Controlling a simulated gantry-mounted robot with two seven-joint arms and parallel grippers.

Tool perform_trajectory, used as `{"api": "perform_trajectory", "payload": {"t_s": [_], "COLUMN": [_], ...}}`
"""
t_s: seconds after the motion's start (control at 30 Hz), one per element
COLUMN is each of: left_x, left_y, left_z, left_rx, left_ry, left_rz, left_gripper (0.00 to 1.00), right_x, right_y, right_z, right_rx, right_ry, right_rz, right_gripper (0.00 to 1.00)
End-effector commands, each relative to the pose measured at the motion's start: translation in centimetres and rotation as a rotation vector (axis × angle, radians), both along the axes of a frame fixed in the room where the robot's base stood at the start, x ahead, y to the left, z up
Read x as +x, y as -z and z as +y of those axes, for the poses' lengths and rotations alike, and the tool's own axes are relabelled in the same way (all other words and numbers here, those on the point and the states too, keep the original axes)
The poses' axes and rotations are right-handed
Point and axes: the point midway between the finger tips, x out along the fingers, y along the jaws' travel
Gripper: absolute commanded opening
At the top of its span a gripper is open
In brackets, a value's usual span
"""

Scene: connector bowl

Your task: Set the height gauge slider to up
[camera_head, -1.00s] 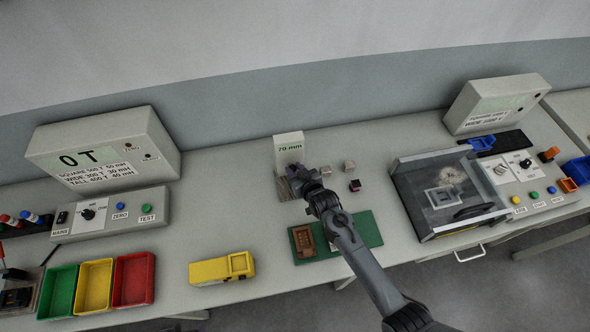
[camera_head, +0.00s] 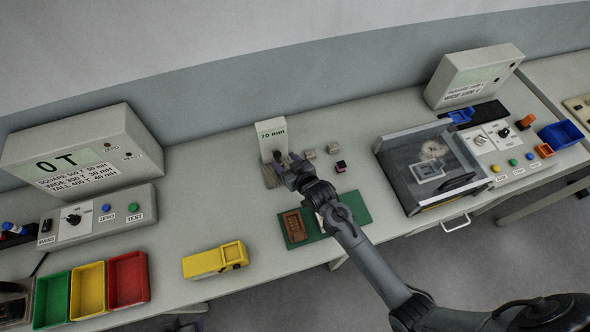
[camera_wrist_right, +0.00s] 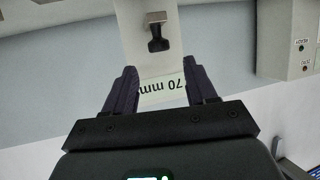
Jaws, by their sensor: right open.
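The height gauge (camera_head: 271,133) is a pale upright post marked "70 mm", standing near the back middle of the bench. In the right wrist view the post (camera_wrist_right: 133,30) shows with its label upside down. The dark slider knob (camera_wrist_right: 158,41) juts from the post a little beyond my fingertips. My right gripper (camera_head: 284,166) is in front of the post's lower part in the head view. In the wrist view the right gripper (camera_wrist_right: 160,72) is open and empty, its fingers spread either side of the label. My left gripper is not in view.
Small blocks (camera_head: 309,154) stand just right of the gauge. A green mat (camera_head: 315,226) with a brown part (camera_head: 294,225) lies in front. A yellow box (camera_head: 215,261) and coloured bins (camera_head: 88,288) are left. A clear-lidded station (camera_head: 430,165) stands right.

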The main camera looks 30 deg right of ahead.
Motion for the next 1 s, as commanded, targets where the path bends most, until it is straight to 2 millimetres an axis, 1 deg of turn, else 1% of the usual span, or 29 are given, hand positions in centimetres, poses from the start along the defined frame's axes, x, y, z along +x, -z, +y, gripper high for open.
{"api": "perform_trajectory", "payload": {"t_s": [0.03, 0.2, 0.4, 0.57, 1.0], "left_x": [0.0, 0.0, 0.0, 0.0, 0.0], "left_y": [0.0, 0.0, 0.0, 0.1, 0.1], "left_z": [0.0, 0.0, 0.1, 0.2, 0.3], "left_rx": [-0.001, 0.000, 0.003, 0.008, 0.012], "left_ry": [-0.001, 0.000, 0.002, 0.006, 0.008], "left_rz": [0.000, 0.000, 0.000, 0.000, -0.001], "left_gripper": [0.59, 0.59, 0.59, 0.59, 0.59], "right_x": [-0.9, -3.3, -5.1, -5.7, -5.7], "right_y": [-0.3, -1.4, -2.2, -2.4, -2.4], "right_z": [-0.1, -0.3, -0.5, -0.5, -0.5], "right_rx": [0.000, 0.001, 0.000, 0.000, 0.000], "right_ry": [0.000, -0.001, 0.000, 0.000, -0.001], "right_rz": [-0.001, -0.002, -0.002, -0.002, 0.000], "right_gripper": [0.56, 0.56, 0.56, 0.56, 0.56]}}
